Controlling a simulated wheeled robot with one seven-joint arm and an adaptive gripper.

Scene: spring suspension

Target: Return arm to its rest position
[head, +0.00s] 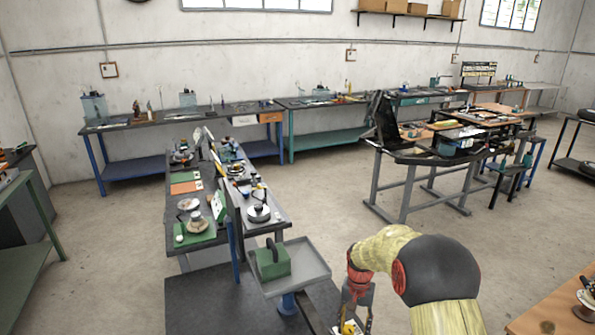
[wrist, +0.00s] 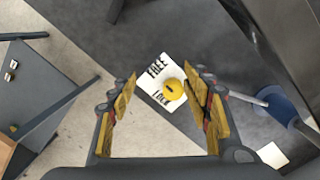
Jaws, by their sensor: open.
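My arm (head: 435,268) reaches in from the bottom right of the head view, its red wrist bent downward. My gripper (head: 355,318) points down near the bottom edge of that view. In the wrist view my gripper (wrist: 163,90) is open, its yellow-padded fingers spread apart. A round yellow knob (wrist: 174,89) on a white plate with the words FREE and LOCK (wrist: 158,68) shows between the fingers. I see nothing held. I cannot tell how far the knob is below the fingertips.
A grey tray with a green block (head: 272,260) stands left of my gripper. Long workbenches with instruments (head: 205,215) lie beyond it. A dark workstation table (head: 405,158) stands at the right, and a wooden tabletop (head: 555,310) at the bottom right. Bare floor (head: 330,195) lies between.

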